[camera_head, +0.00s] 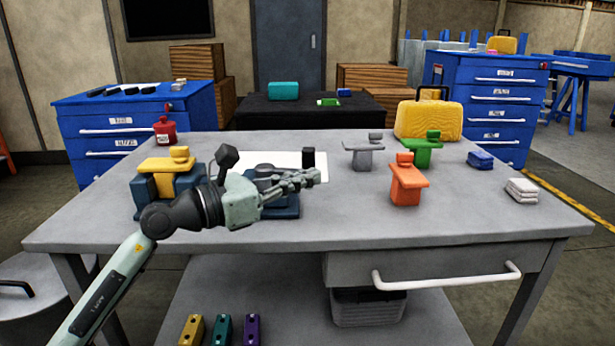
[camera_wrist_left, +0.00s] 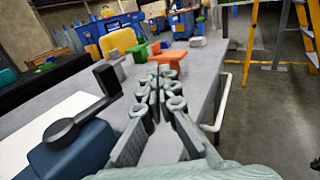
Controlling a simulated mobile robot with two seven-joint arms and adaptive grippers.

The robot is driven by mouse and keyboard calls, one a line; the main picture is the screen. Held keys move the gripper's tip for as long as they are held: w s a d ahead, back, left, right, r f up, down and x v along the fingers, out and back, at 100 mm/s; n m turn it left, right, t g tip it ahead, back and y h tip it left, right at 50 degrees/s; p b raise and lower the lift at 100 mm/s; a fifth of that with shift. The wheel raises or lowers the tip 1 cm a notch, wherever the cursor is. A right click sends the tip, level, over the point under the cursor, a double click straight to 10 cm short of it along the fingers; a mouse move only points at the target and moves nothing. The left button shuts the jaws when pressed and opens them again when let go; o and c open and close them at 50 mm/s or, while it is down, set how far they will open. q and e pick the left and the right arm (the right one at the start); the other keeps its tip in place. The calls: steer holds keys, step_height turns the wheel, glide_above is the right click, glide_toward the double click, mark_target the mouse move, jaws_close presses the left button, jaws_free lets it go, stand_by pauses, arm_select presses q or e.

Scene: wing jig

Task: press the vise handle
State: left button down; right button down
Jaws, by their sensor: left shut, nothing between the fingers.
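A dark blue vise (camera_head: 287,212) stands on the grey table, partly hidden behind my left gripper. Its black handle has a round hub (camera_wrist_left: 62,132), a flat bar and an upright knob (camera_wrist_left: 107,78) at the bar's end. The knob also shows in the head view (camera_head: 308,157), just beyond my fingertips. My left gripper (camera_head: 312,177) is shut and empty, reaching rightward across the front of the vise. In the left wrist view its fingers (camera_wrist_left: 163,75) lie right of the handle, with a visible gap between them. My right gripper is not in view.
A second blue vise (camera_head: 150,202) with a yellow part (camera_head: 167,164) stands left. Grey (camera_head: 362,155), orange (camera_head: 406,188) and green (camera_head: 426,153) parts stand right of the handle. A yellow case (camera_head: 428,120) is behind them.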

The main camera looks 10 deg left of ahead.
arm_select(q)
steer(key=s, duration=0.7)
steer(key=shift+s+d, duration=0.15)
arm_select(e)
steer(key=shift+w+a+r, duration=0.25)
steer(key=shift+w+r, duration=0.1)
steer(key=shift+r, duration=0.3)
arm_select(q)
steer(key=shift+f, duration=0.1)
